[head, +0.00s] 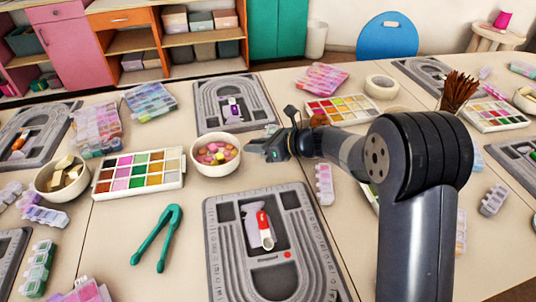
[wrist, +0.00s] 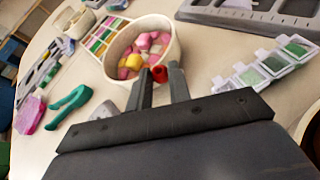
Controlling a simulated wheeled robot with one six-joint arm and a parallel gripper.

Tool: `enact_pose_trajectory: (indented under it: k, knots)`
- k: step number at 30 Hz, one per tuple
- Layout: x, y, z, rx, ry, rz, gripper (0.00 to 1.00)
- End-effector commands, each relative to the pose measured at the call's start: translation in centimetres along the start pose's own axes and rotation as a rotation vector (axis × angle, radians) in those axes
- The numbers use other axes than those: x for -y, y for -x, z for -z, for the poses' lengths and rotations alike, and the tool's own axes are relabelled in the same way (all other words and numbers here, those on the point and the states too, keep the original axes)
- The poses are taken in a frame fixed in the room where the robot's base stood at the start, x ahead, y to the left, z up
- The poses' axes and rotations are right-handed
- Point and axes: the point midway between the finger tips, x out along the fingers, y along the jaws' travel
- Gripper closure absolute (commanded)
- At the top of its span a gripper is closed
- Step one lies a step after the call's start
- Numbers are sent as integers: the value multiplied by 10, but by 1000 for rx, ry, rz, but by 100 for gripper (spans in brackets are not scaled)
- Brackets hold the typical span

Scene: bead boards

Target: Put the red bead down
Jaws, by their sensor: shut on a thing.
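My gripper (head: 258,148) is shut on a red bead (wrist: 159,74), which shows between its fingertips in the wrist view. In the head view the bead in the jaws cannot be made out. The fingertips are just right of a white bowl (head: 215,168) of mixed pink, yellow and orange beads; the bowl also shows beyond the fingertips in the wrist view (wrist: 172,55). A grey bead board (head: 222,240) lies in front, with a red and white tube in its middle and another small red bead (head: 287,254) on it.
Green tweezers (head: 157,238) lie left of the board. A bead tray (head: 140,190) stands left of the bowl. Another grey board (head: 205,97) is behind it. A pale bead strip (head: 324,185) lies right of my gripper. Bare table lies between the bowl and the near board.

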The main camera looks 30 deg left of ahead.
Motion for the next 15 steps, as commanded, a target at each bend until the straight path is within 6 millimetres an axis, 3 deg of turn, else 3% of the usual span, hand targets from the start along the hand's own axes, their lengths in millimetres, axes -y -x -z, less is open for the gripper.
enact_pose_trajectory:
  k: [3, 8, 15]
  knots:
    - [4, -8, 19, 0, -1, 0, 100]
    - [6, -12, 29, 1, 0, 1, 100]
    - [11, -24, 57, 0, -2, 1, 100]
